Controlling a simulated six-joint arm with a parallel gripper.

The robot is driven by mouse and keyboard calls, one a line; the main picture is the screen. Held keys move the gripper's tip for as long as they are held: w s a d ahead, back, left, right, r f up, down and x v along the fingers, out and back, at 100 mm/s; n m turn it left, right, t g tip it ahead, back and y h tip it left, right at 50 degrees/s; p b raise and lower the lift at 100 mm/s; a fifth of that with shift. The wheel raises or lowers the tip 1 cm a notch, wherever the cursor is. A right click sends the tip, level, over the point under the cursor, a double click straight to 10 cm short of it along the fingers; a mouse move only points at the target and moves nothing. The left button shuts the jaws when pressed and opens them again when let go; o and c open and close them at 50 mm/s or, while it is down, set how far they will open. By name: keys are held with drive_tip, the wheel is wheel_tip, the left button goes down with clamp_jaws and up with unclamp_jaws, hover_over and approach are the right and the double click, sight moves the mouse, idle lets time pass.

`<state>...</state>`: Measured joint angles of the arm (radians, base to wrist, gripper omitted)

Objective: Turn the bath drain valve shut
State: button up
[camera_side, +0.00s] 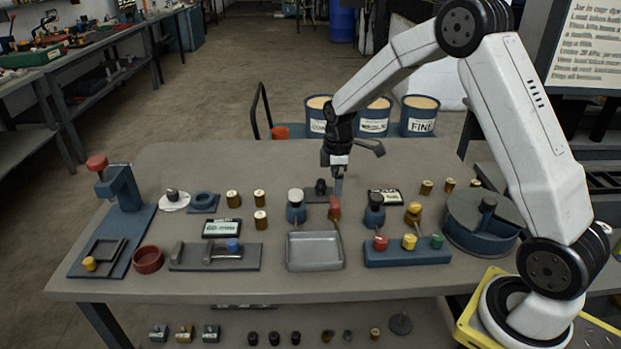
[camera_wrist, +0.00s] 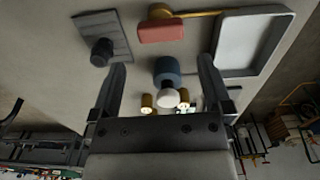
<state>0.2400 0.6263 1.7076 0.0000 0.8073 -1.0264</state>
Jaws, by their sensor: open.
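The bath drain valve has a red block handle (camera_side: 335,205) on a brass body, behind the grey metal bath tray (camera_side: 314,266). A thin brass pipe runs from the valve to the tray's back edge. In the wrist view the red handle (camera_wrist: 161,32) lies roughly along the line of the brass pipe (camera_wrist: 200,14), with the tray (camera_wrist: 235,45) to its right. My gripper (camera_side: 338,188) points down close above the handle. In the wrist view its two fingers (camera_wrist: 162,68) are spread and empty, with the handle beyond the tips. No contact shows.
A white-capped blue bottle (camera_side: 296,206) stands left of the valve, and a black knob on a plate (camera_side: 320,187) sits close behind. A dark-capped blue bottle (camera_side: 374,210) is to the right. A blue rack with coloured knobs (camera_side: 408,256) lies right of the tray.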

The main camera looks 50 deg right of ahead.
sight(335, 201)
drive_tip(key=shift+f, duration=3.3)
drive_tip(key=c, duration=1)
drive_tip(key=shift+c, duration=0.2)
